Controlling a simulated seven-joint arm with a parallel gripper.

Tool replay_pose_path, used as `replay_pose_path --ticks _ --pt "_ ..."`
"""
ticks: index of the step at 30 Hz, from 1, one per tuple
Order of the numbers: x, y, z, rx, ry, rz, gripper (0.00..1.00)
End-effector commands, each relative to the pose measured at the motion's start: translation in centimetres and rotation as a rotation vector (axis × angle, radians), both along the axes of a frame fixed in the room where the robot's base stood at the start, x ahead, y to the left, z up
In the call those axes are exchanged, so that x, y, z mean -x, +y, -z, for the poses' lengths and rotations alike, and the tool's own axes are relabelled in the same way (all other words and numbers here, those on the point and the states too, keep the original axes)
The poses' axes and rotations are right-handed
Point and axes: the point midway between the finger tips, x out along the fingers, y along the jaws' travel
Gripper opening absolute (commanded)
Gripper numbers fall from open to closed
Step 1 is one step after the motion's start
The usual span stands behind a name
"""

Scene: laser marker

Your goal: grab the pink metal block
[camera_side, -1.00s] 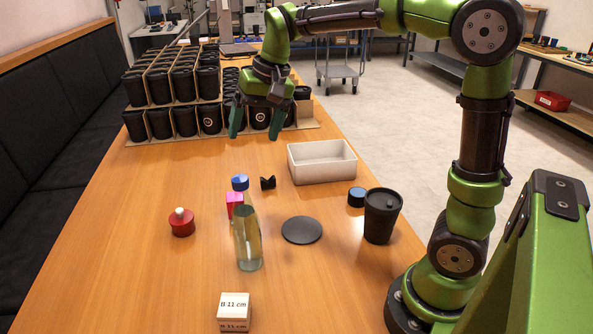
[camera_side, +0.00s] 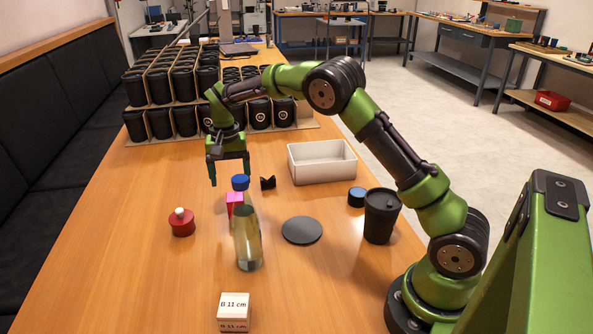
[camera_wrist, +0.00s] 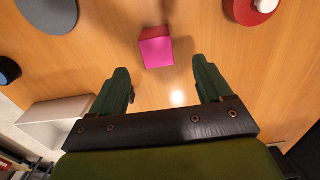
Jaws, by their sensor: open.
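My gripper (camera_side: 230,178) is open and empty, pointing down above the table, behind the block as seen from the side. Its two green fingers also show spread apart in the wrist view (camera_wrist: 160,75).
A red pot (camera_side: 182,224) stands left of the block. A black bow-shaped piece (camera_side: 268,183), a white bin (camera_side: 321,164), a black disc (camera_side: 302,230), a blue-topped jar (camera_side: 357,196) and a black cup (camera_side: 381,216) are to the right. A labelled box (camera_side: 234,311) sits in front. Stacked black cups (camera_side: 160,122) fill the back.

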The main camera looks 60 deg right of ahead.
Motion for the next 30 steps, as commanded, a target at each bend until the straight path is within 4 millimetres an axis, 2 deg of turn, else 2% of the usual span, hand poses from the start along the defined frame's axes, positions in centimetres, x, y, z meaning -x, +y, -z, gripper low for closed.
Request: replay_pose_path --ticks 3,11,21,29,30 --pt "0.1 0.0 2.3 0.0 0.003 0.0 0.79" --pt "0.1 0.0 4.3 0.0 0.0 0.0 0.79" --pt "0.4 -0.3 8.8 0.001 -0.001 0.0 0.79" --pt "0.3 -0.3 9.1 0.001 -0.003 0.0 0.79" --pt "0.3 -0.3 9.1 0.001 -0.003 0.0 0.76"
